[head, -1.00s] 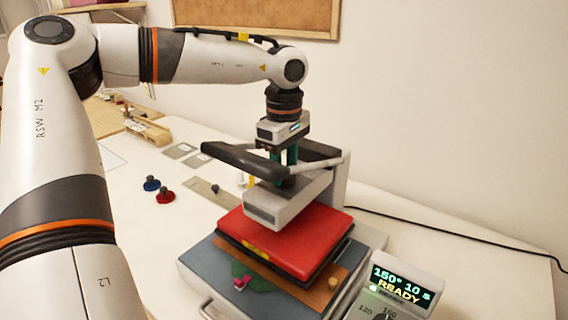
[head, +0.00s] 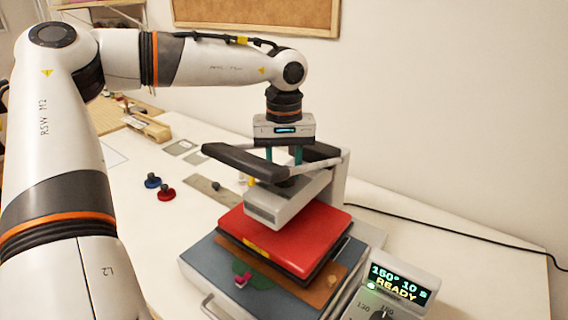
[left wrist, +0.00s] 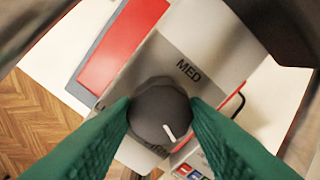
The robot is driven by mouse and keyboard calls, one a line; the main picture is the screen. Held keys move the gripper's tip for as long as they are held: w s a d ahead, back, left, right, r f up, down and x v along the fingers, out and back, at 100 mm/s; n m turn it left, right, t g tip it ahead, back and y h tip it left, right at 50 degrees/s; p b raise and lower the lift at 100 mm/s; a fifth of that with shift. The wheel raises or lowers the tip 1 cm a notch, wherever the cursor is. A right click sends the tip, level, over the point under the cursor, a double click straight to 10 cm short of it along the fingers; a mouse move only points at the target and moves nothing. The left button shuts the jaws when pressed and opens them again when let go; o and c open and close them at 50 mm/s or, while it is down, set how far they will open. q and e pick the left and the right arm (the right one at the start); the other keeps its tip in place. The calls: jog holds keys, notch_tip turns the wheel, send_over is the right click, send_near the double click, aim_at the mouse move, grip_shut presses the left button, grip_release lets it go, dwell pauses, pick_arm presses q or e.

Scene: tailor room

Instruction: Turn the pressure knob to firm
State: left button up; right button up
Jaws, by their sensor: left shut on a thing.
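The pressure knob (left wrist: 158,108) is dark grey and round, on top of the grey heat press head (head: 276,206). My left gripper (head: 284,162) points straight down from above the press. In the left wrist view its green fingers (left wrist: 160,118) are shut on opposite sides of the knob. The knob's white pointer line is turned toward the lower right. The label MED (left wrist: 189,70) is readable above right of the knob, away from the pointer. My right gripper is not in view.
Black handle arms (head: 246,162) flank the gripper closely. The red platen (head: 292,237) lies below the press head. A control box (head: 400,288) at front right reads 150°, 10 s, READY. Blue (head: 152,181) and red (head: 166,194) knobbed pieces lie on the table at left.

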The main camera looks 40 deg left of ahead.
pick_arm(q)
jog(key=shift+r+m, duration=0.15)
jog(key=shift+m, duration=0.85)
jog(key=o, duration=1)
jog(key=shift+c, duration=0.2)
notch_tip(320, 180, up, 12)
jog(key=b, duration=0.1)
